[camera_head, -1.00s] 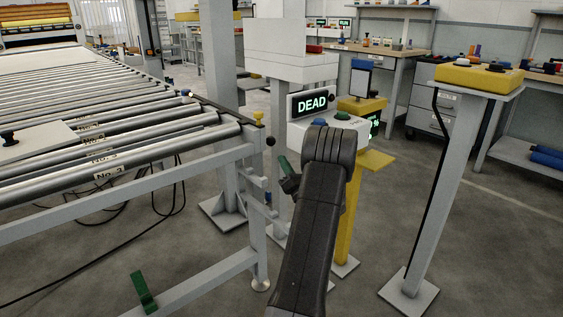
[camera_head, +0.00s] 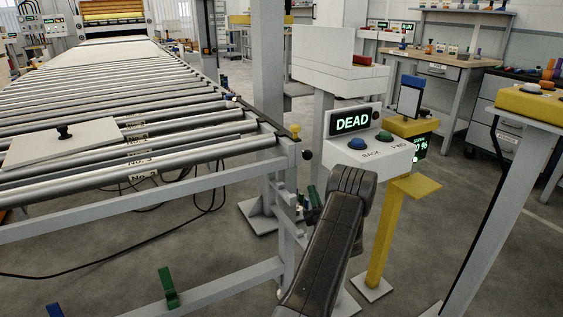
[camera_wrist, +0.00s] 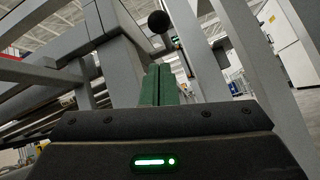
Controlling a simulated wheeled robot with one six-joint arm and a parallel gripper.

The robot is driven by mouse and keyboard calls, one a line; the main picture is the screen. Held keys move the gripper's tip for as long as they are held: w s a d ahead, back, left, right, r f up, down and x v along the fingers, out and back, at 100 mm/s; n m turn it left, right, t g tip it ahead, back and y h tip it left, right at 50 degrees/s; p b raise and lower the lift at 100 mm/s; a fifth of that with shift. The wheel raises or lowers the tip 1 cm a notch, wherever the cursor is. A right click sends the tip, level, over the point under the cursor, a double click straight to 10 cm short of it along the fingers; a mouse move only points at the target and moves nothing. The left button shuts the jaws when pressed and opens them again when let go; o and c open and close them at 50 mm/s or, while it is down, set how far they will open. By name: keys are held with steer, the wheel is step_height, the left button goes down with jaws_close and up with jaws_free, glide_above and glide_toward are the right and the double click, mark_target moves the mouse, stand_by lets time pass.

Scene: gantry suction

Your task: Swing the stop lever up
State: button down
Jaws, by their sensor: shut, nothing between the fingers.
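A dark ball knob (camera_head: 306,154), which looks like the end of the stop lever, is at the near corner of the roller conveyor (camera_head: 150,170). It also shows in the wrist view (camera_wrist: 158,21), just beyond and above my fingertips. The lever's rod is hard to make out. My gripper (camera_head: 314,197) has green fingers and is below the knob, beside the conveyor leg. In the wrist view my gripper (camera_wrist: 157,72) is shut, its fingers together with nothing between them. I see a gap between fingers and knob in the picture, but cannot tell the true distance.
The conveyor leg (camera_head: 286,220) is close to my gripper. A white board (camera_head: 62,145) lies on the rollers.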

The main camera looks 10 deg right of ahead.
steer(key=shift+f, duration=0.25)
steer(key=b+x, duration=0.2)
steer(key=x, duration=0.8)
steer(key=shift+r, duration=0.1)
